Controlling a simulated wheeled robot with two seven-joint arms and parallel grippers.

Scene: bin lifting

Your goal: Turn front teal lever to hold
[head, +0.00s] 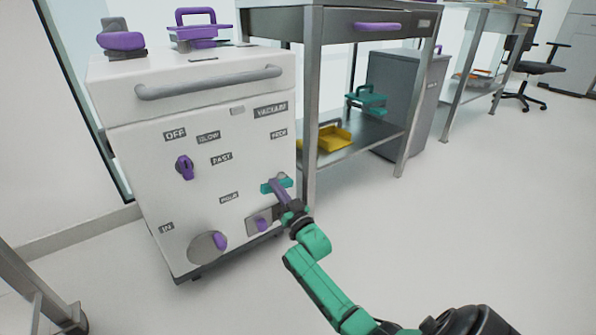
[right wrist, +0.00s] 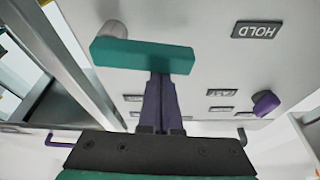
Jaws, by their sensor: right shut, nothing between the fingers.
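The teal lever (head: 267,188) is a short bar low on the right part of the white cabinet's front. In the right wrist view the teal lever (right wrist: 140,55) lies crosswise, with a grey round hub at its left end. My right gripper (head: 276,185) has purple fingers, shut and empty. In the right wrist view my right gripper (right wrist: 160,77) has its fingertips at the bar's near edge, right of its middle; whether they touch cannot be told. A HOLD label (right wrist: 257,30) is upside down, right of the bar. My left gripper is not in view.
The white cabinet (head: 200,105) carries a purple knob (head: 185,168), lower purple handles (head: 219,241) and a grey bar handle (head: 210,83). A metal table (head: 312,100) stands close on the right, its leg near the lever. Open floor lies in front and right.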

